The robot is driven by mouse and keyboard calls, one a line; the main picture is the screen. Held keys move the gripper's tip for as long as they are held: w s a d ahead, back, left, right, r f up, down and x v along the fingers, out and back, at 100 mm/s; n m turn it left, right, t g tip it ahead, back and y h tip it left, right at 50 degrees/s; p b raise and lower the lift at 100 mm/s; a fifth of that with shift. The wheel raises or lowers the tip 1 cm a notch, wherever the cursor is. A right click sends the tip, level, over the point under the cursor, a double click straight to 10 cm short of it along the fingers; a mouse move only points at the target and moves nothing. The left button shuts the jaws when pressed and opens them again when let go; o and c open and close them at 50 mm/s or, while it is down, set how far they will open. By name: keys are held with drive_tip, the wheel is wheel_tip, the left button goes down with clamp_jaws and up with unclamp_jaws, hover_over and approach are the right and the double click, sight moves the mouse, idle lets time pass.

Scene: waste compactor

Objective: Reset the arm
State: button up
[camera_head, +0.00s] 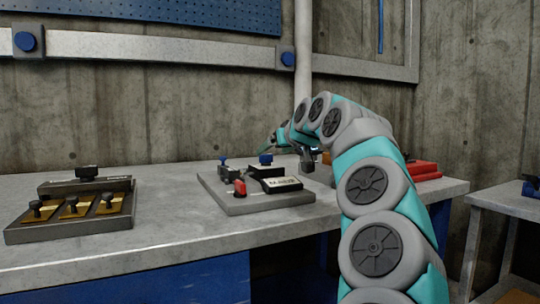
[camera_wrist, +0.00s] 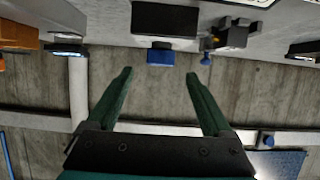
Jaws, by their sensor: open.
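My gripper (camera_wrist: 157,76) is open and empty in the wrist view, its two dark green fingers spread apart. The wrist view is upside down and shows the concrete wall between and behind the fingers. In the head view my arm rises from the lower right and bends over the table. My gripper (camera_head: 270,145) shows small there, above the far side of the grey device plate (camera_head: 255,203) and apart from it. Its fingers are too small to make out well in that view.
The grey table (camera_head: 170,235) carries the plate with blue knobs, a red lever (camera_head: 239,187) and a labelled black block (camera_head: 282,184). A device with brass plates (camera_head: 72,209) stands left. A red object (camera_head: 422,169) lies right of my arm. Table between both devices is clear.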

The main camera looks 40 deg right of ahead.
drive_tip(key=shift+s+a+r, duration=0.15)
drive_tip(key=shift+s+r, duration=0.05)
drive_tip(key=shift+s, duration=0.3)
drive_tip(key=shift+r, duration=0.1)
